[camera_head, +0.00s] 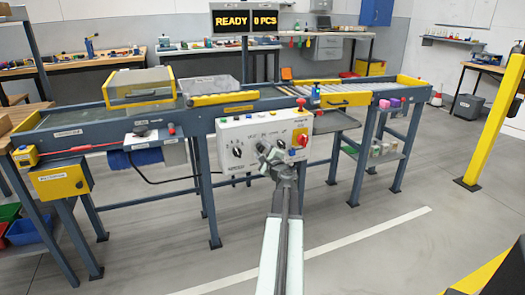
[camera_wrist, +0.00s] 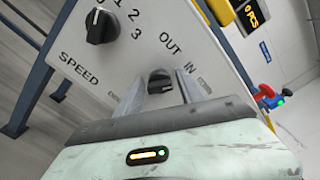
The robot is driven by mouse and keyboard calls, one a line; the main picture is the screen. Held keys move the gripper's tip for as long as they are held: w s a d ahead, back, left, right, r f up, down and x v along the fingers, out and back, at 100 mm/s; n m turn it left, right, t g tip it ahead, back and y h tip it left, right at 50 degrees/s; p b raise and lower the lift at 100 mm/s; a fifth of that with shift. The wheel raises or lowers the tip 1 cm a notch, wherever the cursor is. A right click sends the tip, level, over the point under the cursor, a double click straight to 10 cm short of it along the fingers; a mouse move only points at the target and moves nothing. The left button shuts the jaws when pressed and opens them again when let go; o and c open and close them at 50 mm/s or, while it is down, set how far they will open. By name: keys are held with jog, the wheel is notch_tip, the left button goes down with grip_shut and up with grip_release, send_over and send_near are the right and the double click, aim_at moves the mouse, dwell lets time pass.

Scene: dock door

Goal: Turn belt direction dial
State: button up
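The belt direction dial (camera_wrist: 160,82) is a small black knob on the white control panel (camera_head: 230,132), with OUT and IN printed above it in the wrist view. My gripper (camera_head: 267,153) is in front of the panel and hides the dial in the head view. In the wrist view its two fingers are apart, one on each side of the dial. A gap shows between the fingers and the knob; whether either finger touches it I cannot tell. The dial's pointer is hard to read.
A larger black SPEED dial (camera_wrist: 100,25) with numbers sits to the left on the panel; it also shows in the head view (camera_head: 237,152). A red button (camera_head: 302,140) on a yellow plate is at the panel's right. The conveyor (camera_head: 100,121) runs behind. The front floor is clear.

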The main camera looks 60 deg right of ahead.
grip_shut()
jog(key=shift+d, duration=0.15)
jog(key=n, duration=0.5)
jog(key=shift+a+n, duration=0.2)
jog(key=shift+n, duration=0.2)
jog(key=n, duration=0.6)
dwell(0.4)
jog(key=shift+o, duration=1.8)
grip_release()
